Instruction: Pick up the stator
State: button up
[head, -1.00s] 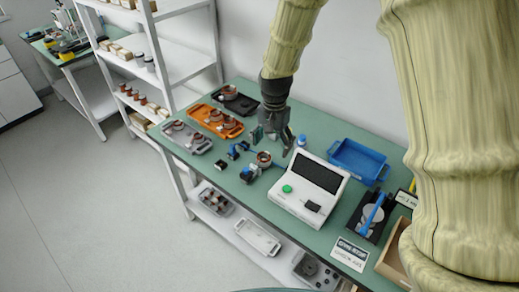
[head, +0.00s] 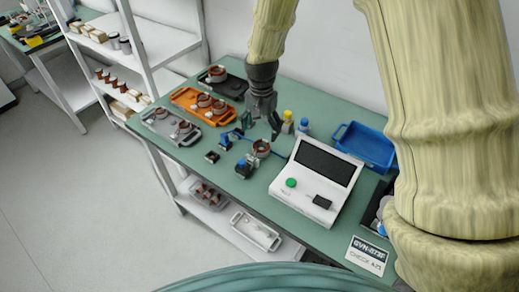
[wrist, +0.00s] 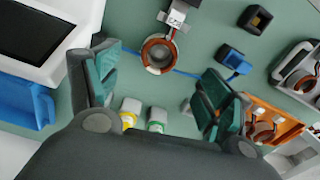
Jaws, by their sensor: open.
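A copper-wound stator ring (head: 261,148) sits on the green bench, just left of the white tester. In the wrist view the same stator (wrist: 159,54) lies ahead of my gripper, between the lines of the two fingers, with a white tag and dark block beside it. My gripper (head: 262,124) is above the bench, behind the stator. In the wrist view my gripper (wrist: 160,88) is open, with green pads apart and nothing between them. Other stators stand in the orange tray (head: 184,95), the grey tray (head: 152,124) and the black tray (head: 236,90).
The white tester (head: 316,178) with a dark screen stands right of the stator. A blue tray (head: 365,145) is behind it. Yellow-capped (head: 287,117) and blue-capped (head: 304,124) bottles stand near my gripper.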

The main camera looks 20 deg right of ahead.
aim_at(261, 147)
notch_tip(261, 147, down, 3)
jog(key=shift+w+f+p, duration=0.15)
jog(key=shift+p, duration=0.15)
jog(key=shift+d+f+p, duration=0.1)
jog(key=shift+f+p, duration=1.05)
jog(key=shift+f, duration=2)
jog(key=c, duration=1.4)
jog(key=shift+r, duration=0.1)
